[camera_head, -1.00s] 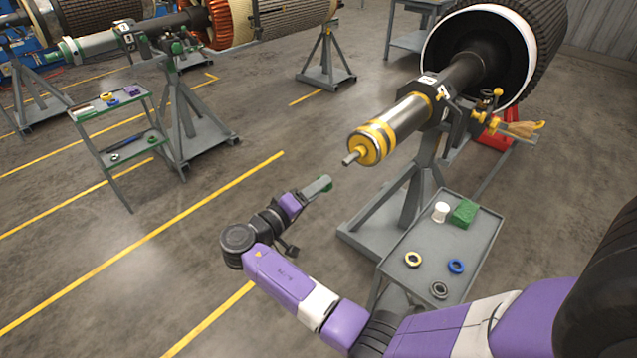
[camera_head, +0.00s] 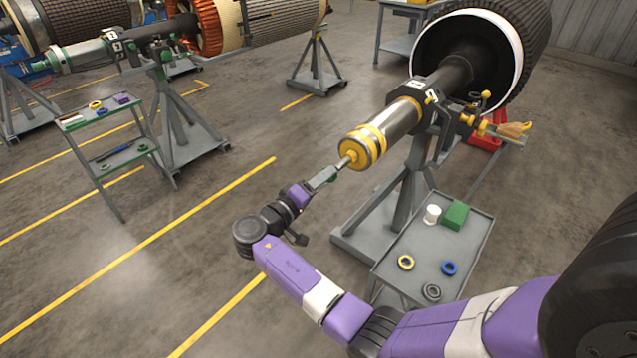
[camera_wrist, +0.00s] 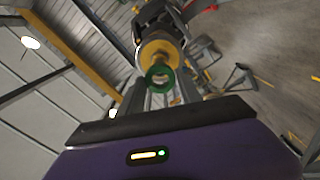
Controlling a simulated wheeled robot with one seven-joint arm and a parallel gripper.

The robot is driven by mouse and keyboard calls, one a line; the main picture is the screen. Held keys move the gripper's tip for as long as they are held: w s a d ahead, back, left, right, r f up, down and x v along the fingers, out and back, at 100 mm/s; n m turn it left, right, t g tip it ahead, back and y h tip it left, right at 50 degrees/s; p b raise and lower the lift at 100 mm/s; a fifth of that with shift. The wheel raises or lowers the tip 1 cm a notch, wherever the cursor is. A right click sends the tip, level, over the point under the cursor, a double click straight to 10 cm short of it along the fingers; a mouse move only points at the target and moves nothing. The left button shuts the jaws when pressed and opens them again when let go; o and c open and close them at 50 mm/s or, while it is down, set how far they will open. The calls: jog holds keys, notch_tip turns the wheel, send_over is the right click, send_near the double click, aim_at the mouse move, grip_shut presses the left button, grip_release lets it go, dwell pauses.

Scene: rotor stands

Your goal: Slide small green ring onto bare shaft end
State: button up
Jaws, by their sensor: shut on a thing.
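The ring is mostly hidden in the head view.
A grey tray stand (camera_head: 398,285) below the shaft holds a yellow ring (camera_head: 406,268), a blue ring (camera_head: 449,274), a dark ring (camera_head: 432,298), a white cylinder (camera_head: 431,220) and a green block (camera_head: 455,215). The shaft's support stand (camera_head: 401,205) stands behind my gripper.

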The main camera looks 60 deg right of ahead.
aim_at(340, 166)
jog(key=shift+b+x, duration=0.5)
jog(key=shift+x, duration=0.95)
dwell(1.0)
jog(key=shift+d, duration=0.3)
jog(key=shift+s+d, duration=0.2)
jog(key=shift+d, duration=0.45)
jog(key=shift+d+b, duration=0.3)
jog(key=shift+b+x, duration=0.35)
jog(key=shift+x, duration=0.7)
dwell(0.3)
jog(key=o, duration=1.8)
jog(key=shift+a, duration=0.1)
